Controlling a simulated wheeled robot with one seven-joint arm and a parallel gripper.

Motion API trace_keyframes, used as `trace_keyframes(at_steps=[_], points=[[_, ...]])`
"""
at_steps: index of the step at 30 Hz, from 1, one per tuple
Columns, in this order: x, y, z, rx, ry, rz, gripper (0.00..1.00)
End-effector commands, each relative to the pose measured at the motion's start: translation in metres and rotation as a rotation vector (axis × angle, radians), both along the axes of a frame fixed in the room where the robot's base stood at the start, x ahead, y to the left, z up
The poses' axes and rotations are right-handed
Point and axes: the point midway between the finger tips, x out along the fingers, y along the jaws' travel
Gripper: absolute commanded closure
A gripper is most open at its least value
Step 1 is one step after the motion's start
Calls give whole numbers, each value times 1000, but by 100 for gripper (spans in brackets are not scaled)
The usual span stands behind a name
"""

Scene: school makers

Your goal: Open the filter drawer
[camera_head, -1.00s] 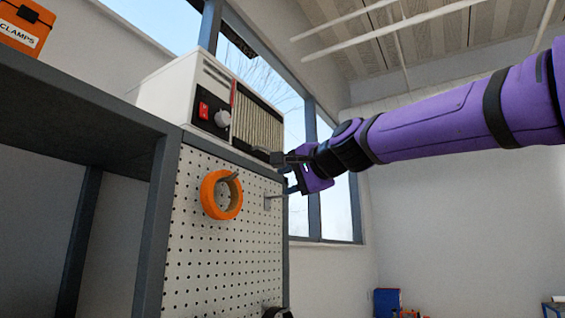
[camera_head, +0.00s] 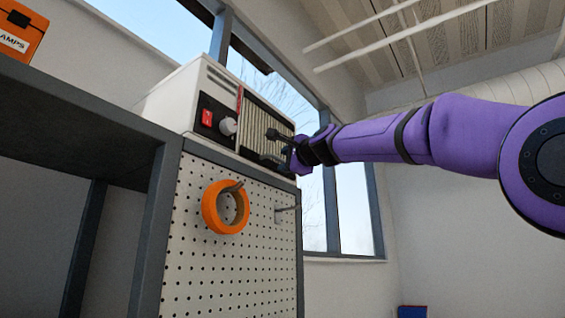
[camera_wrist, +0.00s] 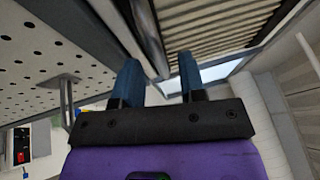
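The white filter unit (camera_head: 178,97) stands on top of the cabinet. Its front has a dark panel with a red switch (camera_head: 207,117) and a grey knob (camera_head: 228,126). To the right of these is the pleated filter front (camera_head: 258,118), which looks flush with the unit. My gripper (camera_head: 272,148) is at the right part of this front, its fingers apart and pointing left. In the wrist view the fingers (camera_wrist: 160,68) are spread, with a pale edge and dark strip running between them; I cannot tell whether they touch. The pleats (camera_wrist: 215,28) show beyond.
A pegboard side (camera_head: 235,265) is below the unit, with an orange tape roll (camera_head: 211,207) on a peg and a bare metal peg (camera_head: 287,209) sticking out. An orange box (camera_head: 17,32) sits at upper left. Open room lies right of the cabinet.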

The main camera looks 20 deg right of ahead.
Motion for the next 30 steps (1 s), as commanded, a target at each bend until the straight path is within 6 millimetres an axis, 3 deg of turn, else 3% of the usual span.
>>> trace_keyframes(at_steps=[7,18,23,24,30], points=[[21,5,4,0,0,0,62],[25,6,4,-1,0,0,62],[25,6,4,-1,0,0,97],[25,6,4,-1,0,0,100],[25,6,4,-1,1,0,100]])
